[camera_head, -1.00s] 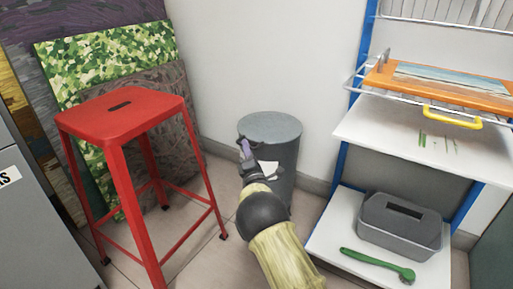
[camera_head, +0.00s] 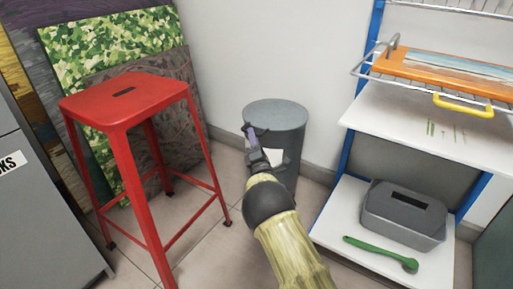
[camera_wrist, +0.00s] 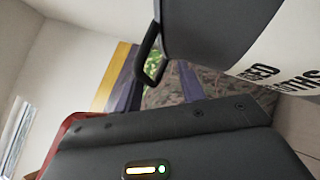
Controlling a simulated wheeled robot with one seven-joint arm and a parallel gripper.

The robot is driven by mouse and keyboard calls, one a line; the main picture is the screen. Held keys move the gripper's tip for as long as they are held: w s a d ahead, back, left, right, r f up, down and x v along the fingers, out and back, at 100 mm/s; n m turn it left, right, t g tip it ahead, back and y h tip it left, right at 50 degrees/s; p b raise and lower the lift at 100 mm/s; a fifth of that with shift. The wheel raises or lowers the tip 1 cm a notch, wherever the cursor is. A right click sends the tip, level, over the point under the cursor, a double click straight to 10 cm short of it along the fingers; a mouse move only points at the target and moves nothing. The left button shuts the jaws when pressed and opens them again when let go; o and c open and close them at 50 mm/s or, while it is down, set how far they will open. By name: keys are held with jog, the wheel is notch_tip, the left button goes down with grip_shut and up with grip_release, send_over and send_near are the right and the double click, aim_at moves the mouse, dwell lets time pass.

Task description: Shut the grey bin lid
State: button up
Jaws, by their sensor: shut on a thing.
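The grey bin (camera_head: 288,165) stands on the floor against the wall, with a white label on its front. Its round grey lid (camera_head: 277,113) lies nearly level across the top; I cannot tell whether a small gap is left. My gripper (camera_head: 251,136) is at the left front edge of the lid, shut on the lid's handle; the exact contact is hard to see. In the wrist view the dark handle loop (camera_wrist: 148,55) sticks out from the side of the bin (camera_wrist: 205,28), just above my gripper's dark body. A purple finger (camera_wrist: 189,85) shows near it.
A red stool (camera_head: 125,100) stands close on the left. Some floor between is free.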

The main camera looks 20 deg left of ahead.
jog(key=p+v, duration=0.9)
jog(key=v, duration=0.8)
jog(key=shift+s, duration=0.2)
jog(key=shift+w+d+f, duration=0.1)
jog(key=shift+w+d, duration=0.05)
